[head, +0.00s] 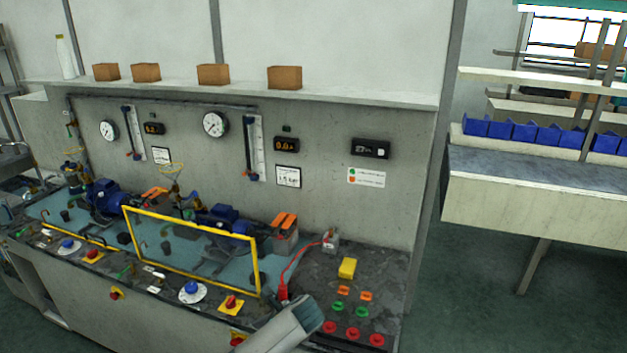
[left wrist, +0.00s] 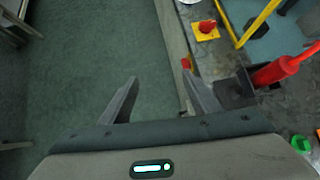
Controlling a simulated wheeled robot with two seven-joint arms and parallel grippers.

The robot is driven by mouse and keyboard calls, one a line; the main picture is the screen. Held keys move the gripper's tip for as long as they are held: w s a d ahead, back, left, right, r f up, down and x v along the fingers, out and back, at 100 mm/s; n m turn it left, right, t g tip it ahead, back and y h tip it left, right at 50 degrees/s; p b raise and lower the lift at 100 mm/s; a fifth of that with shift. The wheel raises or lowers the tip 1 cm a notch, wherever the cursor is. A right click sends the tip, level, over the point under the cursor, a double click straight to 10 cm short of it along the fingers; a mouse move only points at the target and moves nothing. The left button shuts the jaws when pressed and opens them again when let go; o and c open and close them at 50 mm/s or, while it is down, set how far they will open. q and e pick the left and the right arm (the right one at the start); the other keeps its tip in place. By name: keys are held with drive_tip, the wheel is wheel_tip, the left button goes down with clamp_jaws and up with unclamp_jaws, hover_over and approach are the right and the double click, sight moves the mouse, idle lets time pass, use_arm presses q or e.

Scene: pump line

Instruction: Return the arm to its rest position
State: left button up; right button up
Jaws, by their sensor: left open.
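My left gripper (left wrist: 165,97) shows in the left wrist view with its two fingers apart and nothing between them. Green floor lies below the gap, and the bench's front edge runs close to the right finger. In the head view my grey left arm (head: 288,325) comes in at the bottom, over the front of the bench. A red probe (left wrist: 278,70) stands in a dark holder (left wrist: 233,91) just right of the right finger. The probe also shows in the head view (head: 283,291), apart from the arm's grey body. My right gripper is in neither view.
A yellow-framed clear guard (head: 190,247) stands on the bench left of the probe. A red cable leads to a small box (head: 330,240). Red buttons (head: 353,334), a yellow block (head: 347,268) and a red knob (left wrist: 207,26) are nearby. Open floor lies to the right.

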use_arm(q)
drive_tip(key=s+a+f+n+g+h+b, duration=0.1)
drive_tip(key=s+f+n+h+b, duration=0.15)
drive_tip(key=s+f, duration=0.85)
drive_tip(key=s+a+f+n+g+h+b, duration=0.1)
drive_tip(key=s+f+n+b, duration=0.4)
drive_tip(key=f, duration=1.3)
drive_tip(key=s+a+f+n+g+h+b, duration=0.1)
drive_tip(key=s+f+n+h, duration=0.1)
drive_tip(key=s+f, duration=0.95)
drive_tip(key=s+a+f+n+b, duration=0.2)
drive_tip(key=s+f, duration=0.5)
drive_tip(key=s, duration=0.4)
drive_tip(key=s+a+f+n+h+b, duration=0.1)
drive_tip(key=s+f+n, duration=0.4)
drive_tip(key=s, duration=0.7)
drive_tip(key=s+a+f+n+h+b, duration=0.1)
drive_tip(key=s+a+f+n+b, duration=0.2)
drive_tip(key=s+f, duration=0.6)
drive_tip(key=shift+s+a+f+n, duration=0.2)
drive_tip(key=shift+s+n, duration=0.25)
drive_tip(key=shift+s, duration=0.75)
drive_tip(key=shift+d, duration=0.1)
